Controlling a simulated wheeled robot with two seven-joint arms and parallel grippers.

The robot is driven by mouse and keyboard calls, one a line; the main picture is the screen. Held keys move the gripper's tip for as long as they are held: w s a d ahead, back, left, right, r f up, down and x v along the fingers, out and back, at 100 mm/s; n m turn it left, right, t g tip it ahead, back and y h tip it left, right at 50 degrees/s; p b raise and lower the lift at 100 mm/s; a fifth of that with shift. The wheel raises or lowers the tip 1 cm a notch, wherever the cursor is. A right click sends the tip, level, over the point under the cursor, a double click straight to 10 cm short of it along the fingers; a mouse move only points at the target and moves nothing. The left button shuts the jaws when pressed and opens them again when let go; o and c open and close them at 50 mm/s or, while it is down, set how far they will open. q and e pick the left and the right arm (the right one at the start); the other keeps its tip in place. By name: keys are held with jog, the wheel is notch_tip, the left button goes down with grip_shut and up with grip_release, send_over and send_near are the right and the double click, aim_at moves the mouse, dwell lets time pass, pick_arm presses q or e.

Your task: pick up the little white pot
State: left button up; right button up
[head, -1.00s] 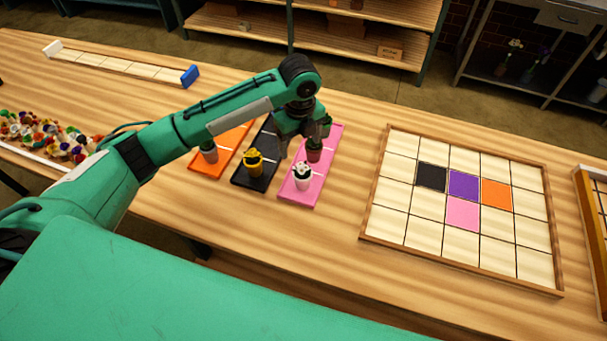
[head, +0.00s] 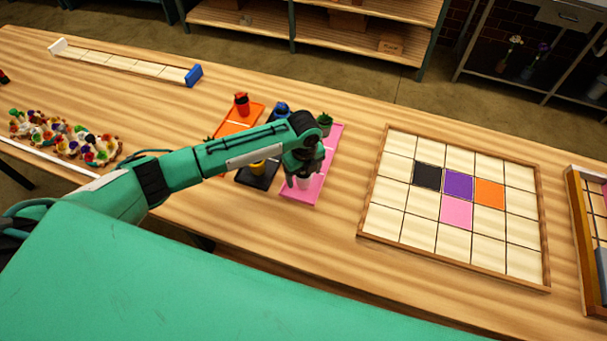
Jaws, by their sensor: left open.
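The little white pot (head: 303,184) stands on the near end of the pink tray (head: 329,158). Its top is hidden by my left gripper (head: 302,178). My left gripper is right above the pot, pointing down, with its fingers open around or just over its upper part. I cannot tell whether the fingers touch it. My right gripper is not in view.
A black tray (head: 243,178) with a yellow pot (head: 257,168) and a blue item (head: 281,110) lies to the left, partly under my arm. An orange tray (head: 231,127) holds a red item (head: 241,103). A green plant (head: 324,121) stands behind. A grid board (head: 425,221) lies right.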

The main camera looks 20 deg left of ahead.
pick_arm(q)
jog(key=c, duration=1.3)
jog(key=shift+w+r, duration=0.1)
